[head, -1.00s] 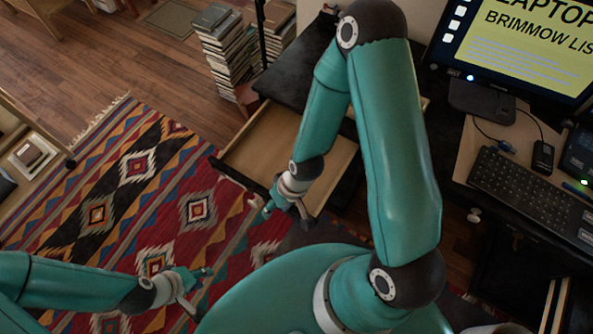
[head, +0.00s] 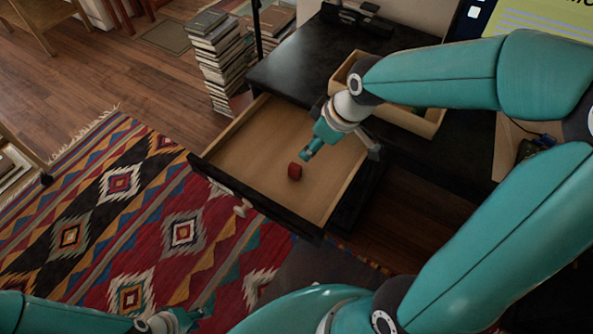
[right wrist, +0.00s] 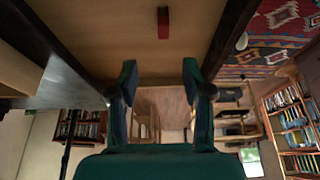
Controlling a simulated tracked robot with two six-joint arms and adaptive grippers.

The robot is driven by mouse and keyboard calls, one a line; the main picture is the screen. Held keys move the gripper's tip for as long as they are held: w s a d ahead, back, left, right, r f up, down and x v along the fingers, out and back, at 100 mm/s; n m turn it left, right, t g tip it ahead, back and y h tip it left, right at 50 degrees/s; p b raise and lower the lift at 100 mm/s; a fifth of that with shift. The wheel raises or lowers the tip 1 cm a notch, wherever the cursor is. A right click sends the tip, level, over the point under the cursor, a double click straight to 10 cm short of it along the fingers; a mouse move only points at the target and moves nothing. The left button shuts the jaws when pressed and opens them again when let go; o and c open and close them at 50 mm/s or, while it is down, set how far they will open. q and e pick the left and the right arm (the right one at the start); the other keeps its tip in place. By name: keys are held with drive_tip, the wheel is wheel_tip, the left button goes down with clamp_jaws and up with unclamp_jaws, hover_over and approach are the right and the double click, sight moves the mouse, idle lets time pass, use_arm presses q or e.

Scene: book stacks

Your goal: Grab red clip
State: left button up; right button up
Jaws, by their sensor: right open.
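A small red clip (head: 290,178) lies on the bottom of the open wooden drawer (head: 235,165) in the head view. It also shows near the top centre of the right wrist view (right wrist: 163,22). My right gripper (head: 341,154) is open and empty over the right part of the drawer, to the right of the clip and apart from it. Its two fingers are spread in the right wrist view (right wrist: 160,78), with the clip beyond them. My left gripper (head: 188,320) is at the bottom edge of the head view, partly cut off, away from the drawer; its fingers look spread.
The black desk (head: 290,70) stands behind the drawer, with a shallow wooden tray (head: 345,75) on it. The drawer's front panel (head: 255,205) with a white knob faces the patterned rug (head: 110,215). A stack of books (head: 217,60) stands on the floor beyond.

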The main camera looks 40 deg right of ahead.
sight(296, 166)
drive_tip(key=b+x, duration=0.1)
drive_tip(key=x, duration=0.9)
drive_tip(key=b+x, duration=0.1)
drive_tip(key=x, duration=0.1)
drive_tip(key=shift+s+a, duration=0.2)
drive_tip(key=shift+a, duration=0.1)
drive_tip(key=shift+w+f, duration=0.25)
drive_tip(key=shift+f, duration=0.3)
drive_tip(key=c, duration=0.9)
